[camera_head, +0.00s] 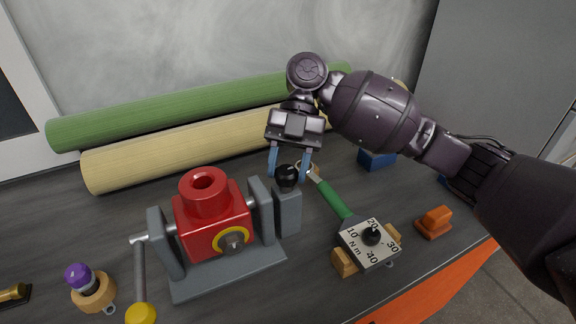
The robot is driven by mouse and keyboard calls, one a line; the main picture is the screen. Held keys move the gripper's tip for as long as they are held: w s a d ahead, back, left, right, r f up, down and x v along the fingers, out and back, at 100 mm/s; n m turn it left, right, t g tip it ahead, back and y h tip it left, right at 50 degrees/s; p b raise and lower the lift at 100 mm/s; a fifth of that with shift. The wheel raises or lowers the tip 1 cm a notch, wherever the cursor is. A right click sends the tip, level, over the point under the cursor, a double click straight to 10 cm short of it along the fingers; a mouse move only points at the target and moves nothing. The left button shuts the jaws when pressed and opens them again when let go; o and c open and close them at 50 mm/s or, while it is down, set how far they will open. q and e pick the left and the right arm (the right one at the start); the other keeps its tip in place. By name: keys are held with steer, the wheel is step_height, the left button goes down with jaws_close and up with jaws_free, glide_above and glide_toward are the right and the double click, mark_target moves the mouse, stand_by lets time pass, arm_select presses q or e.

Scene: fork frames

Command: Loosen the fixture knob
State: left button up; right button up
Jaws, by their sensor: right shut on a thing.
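The fixture knob is a black ball-like knob (287,176) on top of a grey post (288,213) at the right side of the fixture. The fixture (228,272) has a grey base and upright plates, and a red block (210,220) with a round open top sits between them. My right gripper (289,172) comes down from above and is shut on the black knob, with a blue finger on each side of it. My left gripper is not in view.
A dial box with numbers (369,243) and a green-handled tool (333,199) lie right of the fixture. An orange block (434,221) is further right. A yellow-ended crank (140,285) and a purple-topped piece (88,285) are left. Green (180,108) and tan rolls (170,153) lie behind.

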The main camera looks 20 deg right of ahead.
steer(key=shift+f, duration=0.25)
steer(key=o, duration=0.7)
steer(key=shift+c, duration=0.2)
steer(key=shift+r, duration=0.1)
steer(key=shift+w+d+r, duration=0.2)
steer(key=shift+w+r, duration=0.05)
steer(key=shift+r, duration=0.15)
steer(key=v, duration=0.9)
steer(key=shift+w+d+p, duration=0.2)
steer(key=shift+w+p, duration=0.15)
steer(key=shift+p, duration=0.05)
steer(key=shift+r, duration=0.1)
steer(key=shift+r, duration=0.1)
